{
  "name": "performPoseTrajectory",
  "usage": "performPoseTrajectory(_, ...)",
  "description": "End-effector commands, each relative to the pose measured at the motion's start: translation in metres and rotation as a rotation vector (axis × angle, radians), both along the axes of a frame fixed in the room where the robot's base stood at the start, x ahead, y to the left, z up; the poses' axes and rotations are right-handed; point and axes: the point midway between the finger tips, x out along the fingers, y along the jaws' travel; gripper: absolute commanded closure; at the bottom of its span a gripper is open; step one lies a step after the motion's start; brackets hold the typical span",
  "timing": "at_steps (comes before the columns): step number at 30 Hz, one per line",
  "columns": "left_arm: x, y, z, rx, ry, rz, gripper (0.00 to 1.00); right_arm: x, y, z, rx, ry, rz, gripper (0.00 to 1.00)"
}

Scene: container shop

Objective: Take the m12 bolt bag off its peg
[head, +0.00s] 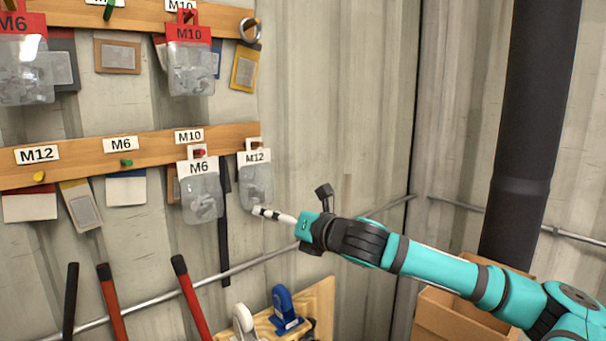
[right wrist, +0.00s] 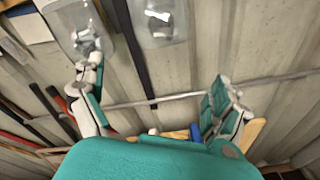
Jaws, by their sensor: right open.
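The M12 bolt bag (head: 256,188) is a clear bag with a white header marked M12. It hangs from a peg at the right end of the lower wooden rail. In the right wrist view the bag (right wrist: 160,20) shows at the top, ahead of and between my fingers. My right gripper (head: 272,215) is at the bag's lower edge in the head view. Its fingers (right wrist: 155,78) are spread wide with nothing between them. One finger overlaps the neighbouring M6 bag (right wrist: 72,28); I cannot tell if they touch. My left gripper is in neither view.
The M6 bag (head: 202,195) hangs close left of the M12 bag, with a black strip (head: 224,235) between them. The upper rail (head: 140,15) holds more bags. Below are red-handled tools (head: 190,295), a wooden board (head: 318,300) and a cardboard box (head: 445,315). The wall right of the bag is bare.

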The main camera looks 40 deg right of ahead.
Motion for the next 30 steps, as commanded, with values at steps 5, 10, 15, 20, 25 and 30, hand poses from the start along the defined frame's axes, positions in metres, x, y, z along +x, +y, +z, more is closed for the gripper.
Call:
performPoseTrajectory(5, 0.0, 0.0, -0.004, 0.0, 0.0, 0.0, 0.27, -0.033, -0.009, 0.083, -0.349, -0.112, 0.028, 0.0)
performPoseTrajectory(10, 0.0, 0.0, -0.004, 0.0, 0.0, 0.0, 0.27, -0.049, -0.011, 0.112, -0.491, -0.149, 0.03, 0.0)
performPoseTrajectory(15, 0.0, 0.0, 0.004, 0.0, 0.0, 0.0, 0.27, -0.042, -0.011, 0.117, -0.501, -0.154, 0.03, 0.0)
performPoseTrajectory(20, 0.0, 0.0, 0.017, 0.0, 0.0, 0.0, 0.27, -0.023, -0.01, 0.118, -0.496, -0.153, 0.032, 0.0)
performPoseTrajectory(25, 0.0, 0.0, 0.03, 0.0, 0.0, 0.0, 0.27, 0.006, -0.009, 0.118, -0.495, -0.154, 0.032, 0.0)
performPoseTrajectory(30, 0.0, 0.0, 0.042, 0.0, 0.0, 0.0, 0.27, 0.039, -0.009, 0.118, -0.495, -0.153, 0.032, 0.0)
